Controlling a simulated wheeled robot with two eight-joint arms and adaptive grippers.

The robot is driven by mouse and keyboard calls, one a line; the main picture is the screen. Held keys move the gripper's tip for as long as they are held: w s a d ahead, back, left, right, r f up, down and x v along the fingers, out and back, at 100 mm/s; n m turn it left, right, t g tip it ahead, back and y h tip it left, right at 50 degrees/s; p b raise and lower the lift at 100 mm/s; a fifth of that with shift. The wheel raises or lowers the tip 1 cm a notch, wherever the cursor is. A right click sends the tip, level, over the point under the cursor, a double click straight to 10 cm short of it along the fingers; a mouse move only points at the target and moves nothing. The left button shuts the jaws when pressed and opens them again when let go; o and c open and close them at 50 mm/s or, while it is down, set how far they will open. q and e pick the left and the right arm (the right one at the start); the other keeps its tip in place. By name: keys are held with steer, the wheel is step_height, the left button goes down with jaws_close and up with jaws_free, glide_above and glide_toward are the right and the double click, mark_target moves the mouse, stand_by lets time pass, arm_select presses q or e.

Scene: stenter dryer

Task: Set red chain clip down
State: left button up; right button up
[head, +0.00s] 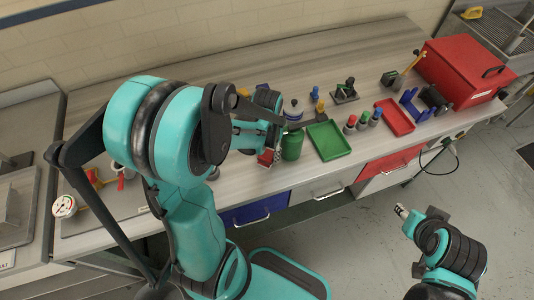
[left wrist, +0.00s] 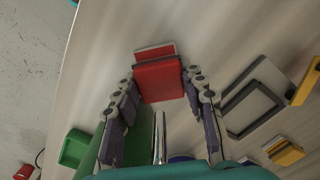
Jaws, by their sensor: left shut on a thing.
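The red chain clip (left wrist: 158,79) is a red block between the fingers of my left gripper (left wrist: 160,88) in the left wrist view. A thinner red strip shows just beyond its edge. In the head view the clip (head: 266,157) is a small red patch below my left gripper (head: 272,148), beside the green bottle, partly hidden by the arm. My left gripper is shut on the clip over the grey worktop (head: 232,203). I cannot tell whether the clip touches it. My right gripper (head: 403,211) is at lower right, away from the bench; its fingers are too small to read.
A green bottle (head: 292,146) stands close right of the left gripper, then a green tray (head: 328,140), several small bottles and a red tray (head: 395,117). A dark frame (left wrist: 232,118) lies right of the clip in the left wrist view. The worktop's front strip is clear.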

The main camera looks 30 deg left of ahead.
arm_select(q)
steer(key=o, duration=1.4)
steer(key=shift+f, duration=0.1)
steer(key=shift+c, duration=0.2)
steer(key=shift+r+p, duration=0.55)
steer(key=shift+p, duration=0.05)
step_height(320, 180, up, 11)
steer(key=p, duration=0.4)
steer(key=shift+r, duration=0.2)
steer(key=shift+d+r, duration=0.1)
steer(key=shift+r, duration=0.4)
steer(key=s+d+r+t, duration=0.5)
steer(key=d+t, duration=0.1)
steer(key=t, duration=0.1)
steer(key=shift+d+r+m, duration=0.4)
steer(key=shift+f, duration=0.1)
